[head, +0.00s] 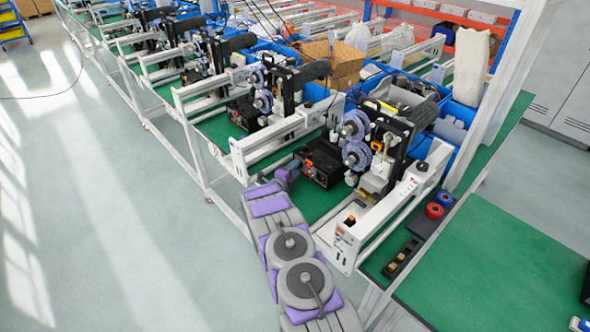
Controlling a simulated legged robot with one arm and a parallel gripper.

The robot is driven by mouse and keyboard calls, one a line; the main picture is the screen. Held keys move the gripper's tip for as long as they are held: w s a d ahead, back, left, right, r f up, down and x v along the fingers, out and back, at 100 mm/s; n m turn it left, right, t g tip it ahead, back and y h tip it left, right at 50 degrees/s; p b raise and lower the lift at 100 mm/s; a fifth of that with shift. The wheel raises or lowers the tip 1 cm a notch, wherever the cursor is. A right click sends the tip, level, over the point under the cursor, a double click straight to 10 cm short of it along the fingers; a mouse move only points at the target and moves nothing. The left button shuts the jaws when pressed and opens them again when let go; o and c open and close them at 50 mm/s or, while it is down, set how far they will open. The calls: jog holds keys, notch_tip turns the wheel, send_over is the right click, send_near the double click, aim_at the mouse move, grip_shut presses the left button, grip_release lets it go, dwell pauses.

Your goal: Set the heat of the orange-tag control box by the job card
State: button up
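My arm reaches up from the bottom of the head view. Its end, my gripper (290,171), is at the bench's front edge, just left of the box's front. Whether it touches the box, and whether its fingers are open or shut, is too small to tell. The box's heat knob and display are not readable. I cannot make out a job card.
White machine frames (275,140) stand in a row along the bench toward the upper left. Another black box (244,114) sits at the neighbouring machine. Red and blue rolls (435,210) lie at right. The grey floor (120,220) at left is clear.

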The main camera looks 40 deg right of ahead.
jog(key=p+v, duration=0.2)
jog(key=v, duration=1.4)
jog(key=shift+a, duration=0.35)
